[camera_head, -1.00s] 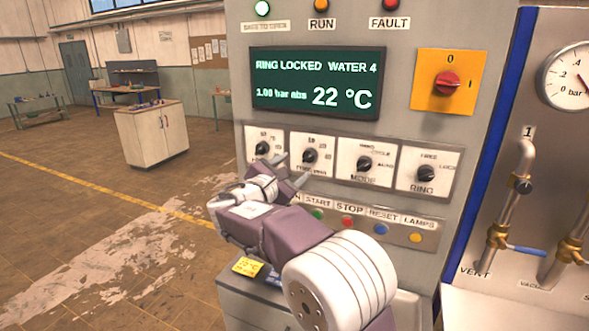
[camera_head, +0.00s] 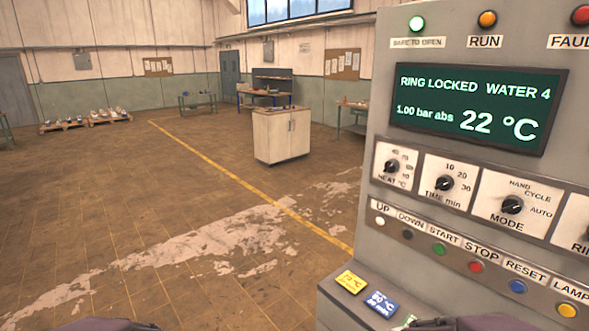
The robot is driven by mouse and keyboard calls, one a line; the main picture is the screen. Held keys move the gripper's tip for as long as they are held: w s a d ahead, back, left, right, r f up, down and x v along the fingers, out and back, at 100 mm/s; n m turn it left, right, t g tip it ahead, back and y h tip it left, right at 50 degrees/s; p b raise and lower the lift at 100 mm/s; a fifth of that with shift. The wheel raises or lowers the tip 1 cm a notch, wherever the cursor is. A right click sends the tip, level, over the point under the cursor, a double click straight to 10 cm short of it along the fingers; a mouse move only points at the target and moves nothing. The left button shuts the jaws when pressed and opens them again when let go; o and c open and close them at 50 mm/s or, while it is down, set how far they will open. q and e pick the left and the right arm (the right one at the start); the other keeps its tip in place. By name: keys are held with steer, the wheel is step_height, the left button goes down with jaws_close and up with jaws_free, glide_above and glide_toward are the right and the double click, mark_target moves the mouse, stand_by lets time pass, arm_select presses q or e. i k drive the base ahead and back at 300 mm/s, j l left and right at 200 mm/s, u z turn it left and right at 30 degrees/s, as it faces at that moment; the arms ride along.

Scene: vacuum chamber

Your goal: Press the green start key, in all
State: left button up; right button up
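The green start key (camera_head: 438,249) sits in the sloping key row of the grey control panel (camera_head: 385,120), under the START label and between the black DOWN key (camera_head: 407,234) and the red STOP key (camera_head: 475,266). Nothing covers it. Whether it is pressed in cannot be told. The display (camera_head: 478,108) reads RING LOCKED, WATER 4, 1.00 bar abs, 22 °C. Neither gripper is in view; only purple parts of my arms show at the bottom edge.
Above the keys are the HEAT (camera_head: 391,166), TIME (camera_head: 444,183) and MODE (camera_head: 512,204) knobs. A blue RESET key (camera_head: 517,286) and yellow LAMPS key (camera_head: 567,310) lie further right. A ledge with a yellow card (camera_head: 350,281) juts out below. Open floor lies left; a cabinet (camera_head: 282,135) stands behind.

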mark_target(439, 249)
steer(key=z, duration=0.4)
steer(key=k+z, duration=0.15)
steer(key=z, duration=0.6)
steer(key=k+l, duration=0.05)
